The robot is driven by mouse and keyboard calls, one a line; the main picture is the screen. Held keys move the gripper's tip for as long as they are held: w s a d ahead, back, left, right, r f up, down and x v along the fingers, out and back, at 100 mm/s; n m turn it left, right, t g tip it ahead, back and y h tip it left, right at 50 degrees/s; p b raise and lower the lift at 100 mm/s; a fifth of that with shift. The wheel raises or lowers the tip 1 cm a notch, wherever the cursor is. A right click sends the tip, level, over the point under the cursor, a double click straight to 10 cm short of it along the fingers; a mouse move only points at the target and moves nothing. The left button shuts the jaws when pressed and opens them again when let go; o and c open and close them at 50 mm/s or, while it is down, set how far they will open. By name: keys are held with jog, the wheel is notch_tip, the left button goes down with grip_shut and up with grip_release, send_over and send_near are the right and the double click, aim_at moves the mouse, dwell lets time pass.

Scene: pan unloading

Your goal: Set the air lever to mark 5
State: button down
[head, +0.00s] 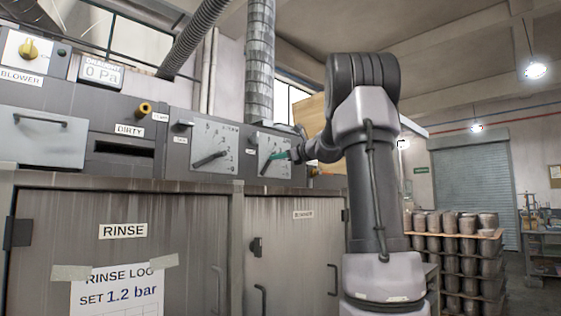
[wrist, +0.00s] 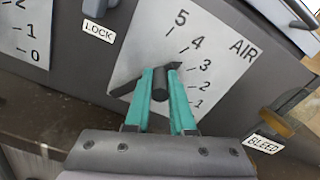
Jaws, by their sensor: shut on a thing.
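The air lever (wrist: 124,89) is a dark bar on a pale scale plate (wrist: 145,50) marked AIR, with marks 1 to 5. Its tip lies by mark 3, toward the 4 side; the exact reading is hard to tell. Mark 5 is at the top of the scale, further round from the tip. My gripper (wrist: 161,84) has teal fingers shut on the lever's dark round knob (wrist: 160,92), one finger on each side. In the head view my gripper (head: 279,156) is at the AIR plate (head: 266,142), and its fingers partly cover the scale.
A LOCK label (wrist: 98,31) and a dark knob are left of the plate. A BLEED label (wrist: 264,144) with a brass fitting is at right. Another lever plate (head: 214,140) is further left. A stacked rack of metal pans (head: 455,223) stands right of my arm.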

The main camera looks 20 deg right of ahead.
jog(key=shift+s+a+r+n, duration=0.25)
jog(key=shift+a+n, duration=0.3)
jog(key=shift+n, duration=0.4)
jog(key=shift+s+a+r+n, duration=0.2)
jog(key=shift+a+n, duration=0.35)
jog(key=shift+n, duration=0.4)
jog(key=c, duration=0.8)
grip_release()
jog(key=shift+o, duration=0.2)
jog(key=v, duration=1)
jog(key=shift+s, duration=0.35)
jog(key=shift+d+r, duration=0.1)
